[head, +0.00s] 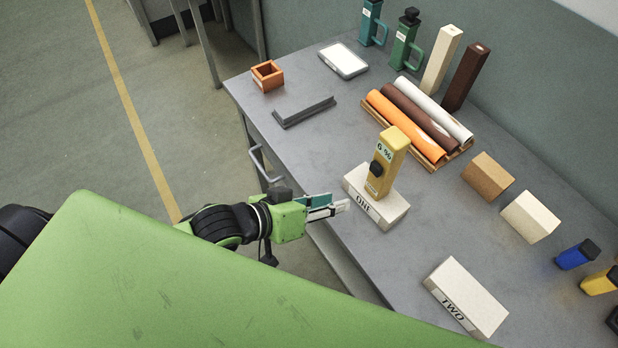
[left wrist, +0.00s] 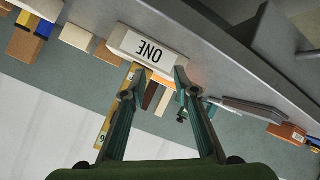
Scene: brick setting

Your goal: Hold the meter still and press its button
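The meter (head: 386,163) is a yellow upright block with a "6 %" display and a black round button on its front. It stands on a white block marked ONE (head: 397,212). In the left wrist view the meter (left wrist: 105,125) is partly hidden behind a finger, and the ONE block (left wrist: 146,49) lies beyond the fingertips. My left gripper (head: 342,206) is at the table's front edge, just left of the ONE block. Its fingers (left wrist: 156,72) are apart with nothing held between them. My right gripper is not in view.
A white block marked TWO (head: 466,297) lies at the front right. Rolls (head: 412,125) on a wooden rack, tan (head: 488,177) and white (head: 530,217) blocks stand behind. An orange box (head: 267,76), dark grey bar (head: 304,111) and white tablet-like slab (head: 343,60) are at the left. A handle (head: 263,165) juts from the front.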

